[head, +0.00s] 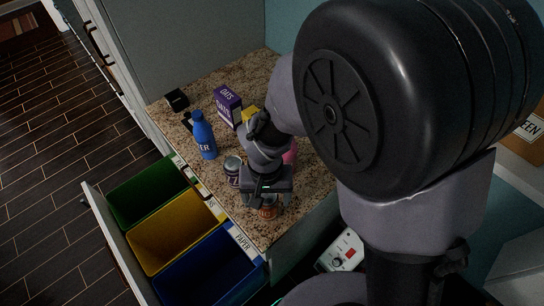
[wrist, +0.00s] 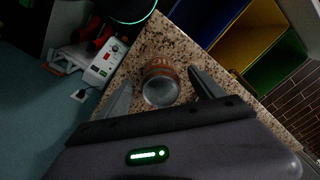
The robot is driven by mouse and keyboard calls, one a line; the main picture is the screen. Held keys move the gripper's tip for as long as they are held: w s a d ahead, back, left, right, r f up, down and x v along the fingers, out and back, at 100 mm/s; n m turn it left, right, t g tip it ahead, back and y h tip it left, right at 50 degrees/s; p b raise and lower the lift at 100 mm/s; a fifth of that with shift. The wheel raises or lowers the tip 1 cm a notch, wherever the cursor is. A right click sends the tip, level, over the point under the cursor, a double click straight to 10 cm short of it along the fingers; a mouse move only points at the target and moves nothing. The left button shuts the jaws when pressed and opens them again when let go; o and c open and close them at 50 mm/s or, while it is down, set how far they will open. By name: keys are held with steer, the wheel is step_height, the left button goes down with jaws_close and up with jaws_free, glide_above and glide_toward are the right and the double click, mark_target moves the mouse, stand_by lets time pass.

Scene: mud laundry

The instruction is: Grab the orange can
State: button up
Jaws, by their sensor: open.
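The orange can (head: 268,208) stands on the speckled counter near its front corner, partly hidden behind my gripper in the head view. In the wrist view the orange can (wrist: 160,84) shows its silver end and an orange-brown side with pale letters. My gripper (wrist: 158,92) is open, with one finger on each side of the can. A gap shows between the can and each finger, and I cannot tell the exact depth. My gripper also shows in the head view (head: 266,200), low over the counter.
A grey-and-white can (head: 232,171) stands close by on the left. A blue bottle (head: 202,136), a purple oats box (head: 227,106) and a black box (head: 176,99) stand farther back. Green (head: 146,196), yellow and blue bins sit in an open drawer in front. A pink object (head: 290,152) is partly hidden.

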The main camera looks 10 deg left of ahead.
steer(key=f, duration=0.2)
steer(key=w+f+b, duration=0.1)
steer(key=f, duration=0.1)
steer(key=shift+f, duration=0.25)
steer(key=shift+s+r, duration=0.1)
steer(key=c, duration=1.4)
